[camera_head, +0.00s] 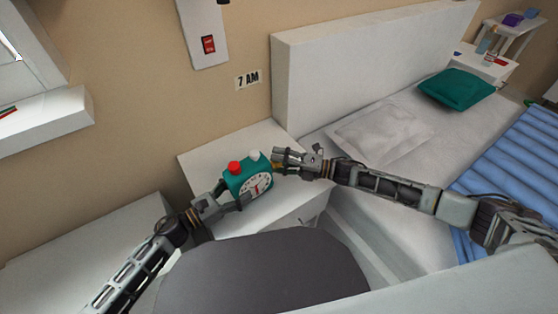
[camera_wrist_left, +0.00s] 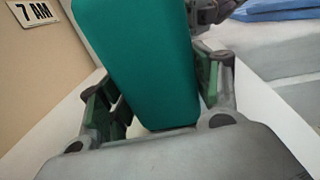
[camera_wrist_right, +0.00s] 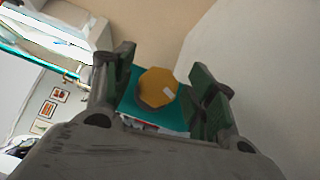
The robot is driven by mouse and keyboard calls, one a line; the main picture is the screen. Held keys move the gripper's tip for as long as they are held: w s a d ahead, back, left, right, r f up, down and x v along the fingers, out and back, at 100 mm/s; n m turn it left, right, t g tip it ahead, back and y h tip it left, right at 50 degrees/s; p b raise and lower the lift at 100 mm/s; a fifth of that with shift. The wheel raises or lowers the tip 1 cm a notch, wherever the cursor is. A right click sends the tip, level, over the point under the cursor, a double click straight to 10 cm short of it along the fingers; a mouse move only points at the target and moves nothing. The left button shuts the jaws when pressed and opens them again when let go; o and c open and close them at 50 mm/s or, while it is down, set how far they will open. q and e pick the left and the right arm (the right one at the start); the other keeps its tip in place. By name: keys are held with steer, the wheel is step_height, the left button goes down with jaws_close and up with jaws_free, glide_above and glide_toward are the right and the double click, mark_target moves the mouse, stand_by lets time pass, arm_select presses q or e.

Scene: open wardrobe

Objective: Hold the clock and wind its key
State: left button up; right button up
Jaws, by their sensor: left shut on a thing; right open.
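The teal clock (camera_head: 249,176) has a white face, with a red knob and a white knob on top. My left gripper (camera_head: 232,203) is shut on the clock from its left side; in the left wrist view the clock's teal side (camera_wrist_left: 150,62) fills the space between the fingers (camera_wrist_left: 158,112). The yellow key (camera_wrist_right: 157,87) is on the clock's right side. My right gripper (camera_head: 277,162) is open at that side, and in the right wrist view the key lies between its spread fingers (camera_wrist_right: 162,98). Contact between these fingers and the key cannot be told.
A white nightstand (camera_head: 215,156) is below the clock. The bed's white headboard (camera_head: 350,62) stands right behind my right gripper. A pale pillow (camera_head: 375,135) and a green pillow (camera_head: 457,89) lie on the bed. A "7 AM" sign (camera_head: 248,79) and a red switch (camera_head: 208,44) are on the wall.

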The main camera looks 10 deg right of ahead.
steer(key=c, duration=1)
steer(key=shift+c, duration=0.2)
steer(key=shift+s+a+m+g+h, duration=0.15)
steer(key=shift+m+g+h, duration=0.4)
steer(key=shift+m+h, duration=0.55)
steer(key=shift+w+a+m+g+h, duration=0.1)
steer(key=shift+m+g+h, duration=0.45)
steer(key=shift+m+h, duration=0.5)
steer(key=shift+s+m+g+h, duration=0.15)
steer(key=shift+m+g+h, duration=0.7)
steer(key=shift+g+h, duration=0.1)
steer(key=shift+h, duration=0.3)
